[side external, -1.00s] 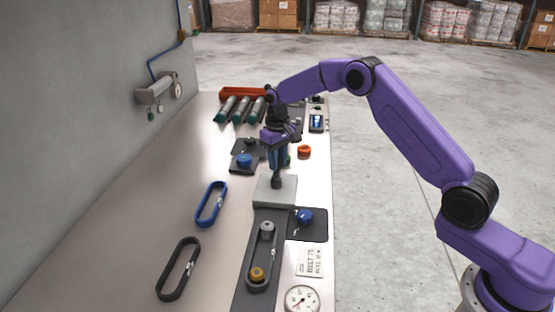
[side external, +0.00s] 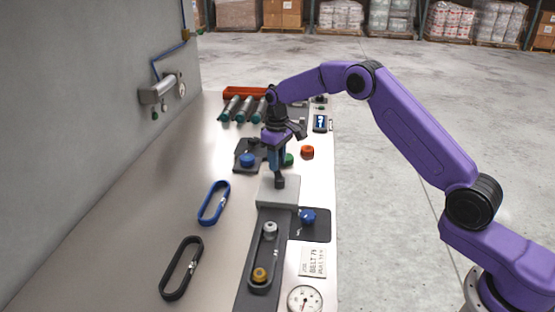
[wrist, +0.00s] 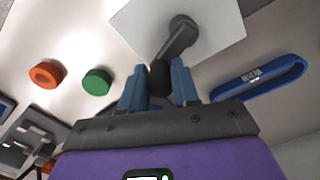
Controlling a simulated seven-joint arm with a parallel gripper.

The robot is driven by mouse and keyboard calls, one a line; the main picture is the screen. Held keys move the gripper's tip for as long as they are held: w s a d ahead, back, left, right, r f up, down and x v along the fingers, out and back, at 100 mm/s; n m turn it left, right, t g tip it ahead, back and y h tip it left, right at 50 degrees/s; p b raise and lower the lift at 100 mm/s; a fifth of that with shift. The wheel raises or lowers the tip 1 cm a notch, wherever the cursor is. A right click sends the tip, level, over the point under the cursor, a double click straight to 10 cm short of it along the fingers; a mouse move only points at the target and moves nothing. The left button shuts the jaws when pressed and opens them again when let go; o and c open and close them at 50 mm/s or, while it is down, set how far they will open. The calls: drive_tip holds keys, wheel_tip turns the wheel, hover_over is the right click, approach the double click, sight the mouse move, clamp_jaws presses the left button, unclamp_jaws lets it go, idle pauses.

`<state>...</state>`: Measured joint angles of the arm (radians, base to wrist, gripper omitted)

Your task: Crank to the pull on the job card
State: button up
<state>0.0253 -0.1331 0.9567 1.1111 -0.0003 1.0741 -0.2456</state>
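A dark crank (wrist: 178,38) is mounted on a pale grey block (wrist: 225,20); the block also shows in the side view (side external: 278,192). In the wrist view the crank's black knob (wrist: 160,76) sits between the two blue-grey fingers of my gripper (wrist: 159,86), which appear closed on it. In the side view my gripper (side external: 277,168) points down over the block, hiding part of the crank. A belt (side external: 263,257) loops a grey pulley (side external: 270,229) and a brass pulley (side external: 260,275). The job card (side external: 312,262) has small print, not fully legible. A round dial gauge (side external: 304,299) lies near it; its reading is unclear.
A blue belt (side external: 214,203) and a black belt (side external: 182,268) lie left on the bench. A blue knob (side external: 308,216) is right of the block. Green (wrist: 97,82) and orange (wrist: 46,74) knobs stand near my gripper. Several cylinders lie by an orange tray (side external: 245,92).

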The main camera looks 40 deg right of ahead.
drive_tip(key=shift+o, duration=1.1)
wheel_tip(320, 180, up, 18)
drive_tip(key=shift+f, duration=0.25)
